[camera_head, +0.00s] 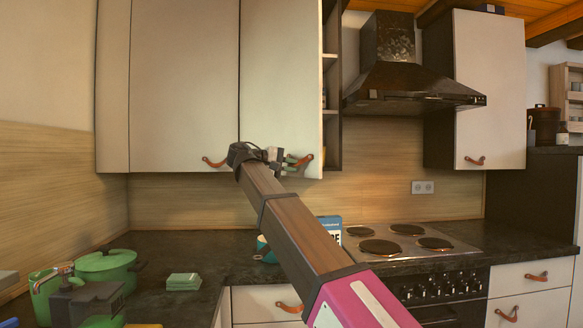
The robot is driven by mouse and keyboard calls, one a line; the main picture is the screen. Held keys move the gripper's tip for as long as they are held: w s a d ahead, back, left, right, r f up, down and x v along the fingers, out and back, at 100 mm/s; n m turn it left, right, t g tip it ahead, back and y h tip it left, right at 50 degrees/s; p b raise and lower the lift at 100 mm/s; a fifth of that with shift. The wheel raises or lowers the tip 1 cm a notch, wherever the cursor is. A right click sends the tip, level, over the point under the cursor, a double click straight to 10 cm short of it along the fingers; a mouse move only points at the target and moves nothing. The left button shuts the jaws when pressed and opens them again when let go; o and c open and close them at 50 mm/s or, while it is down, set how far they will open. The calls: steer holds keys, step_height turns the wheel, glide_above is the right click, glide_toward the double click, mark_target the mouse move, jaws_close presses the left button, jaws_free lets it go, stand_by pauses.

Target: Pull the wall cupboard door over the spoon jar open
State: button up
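The pale wall cupboard door (280,75) hangs in the upper middle, hinged side unclear. Its lower edge sits slightly lower than the neighbouring door's, and whether it stands ajar is hard to tell. Its brown leather pull (304,160) is at the lower right corner. My gripper (296,161) is at this pull, its green-tipped fingers touching or very close to its left part. The fingers are too small to show whether they are closed on it. No spoon jar is clearly seen; a teal vessel (263,250) on the counter is mostly hidden behind my arm.
Another cupboard door (185,80) with its pull (215,162) is to the left. Open shelves (331,90) and a dark range hood (400,85) are to the right. The hob (400,243), a blue box (331,227) and green pots (106,266) are below.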

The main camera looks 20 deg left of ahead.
steer(key=o, duration=0.4)
steer(key=shift+a, duration=0.1)
steer(key=shift+v, duration=3.7)
